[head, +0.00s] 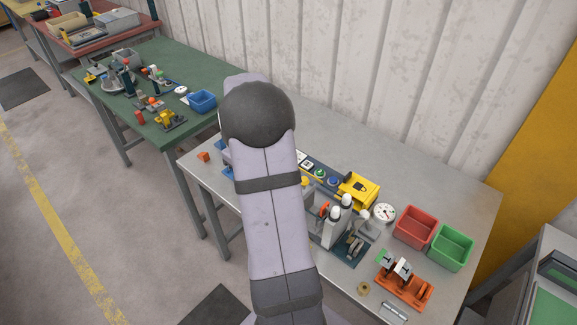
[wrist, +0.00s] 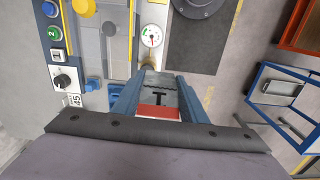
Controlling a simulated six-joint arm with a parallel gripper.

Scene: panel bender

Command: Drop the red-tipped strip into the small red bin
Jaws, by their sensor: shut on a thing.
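The small red bin (head: 416,226) stands on the grey table, right of centre in the head view, beside a green bin (head: 451,247). It does not show in the wrist view. My gripper (wrist: 155,92) is shut on the strip (wrist: 158,80), a grey piece with a dark mark. Its red end (wrist: 158,111) lies between the fingers on the side near the camera. The strip's far end shows against the panel behind it. In the head view my arm hides the gripper and the strip, so their distance from the bin cannot be told there.
A control panel with a gauge (wrist: 151,38), a knob (wrist: 64,80) and buttons lies beyond my fingers. A blue-framed cart (wrist: 285,100) stands right.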

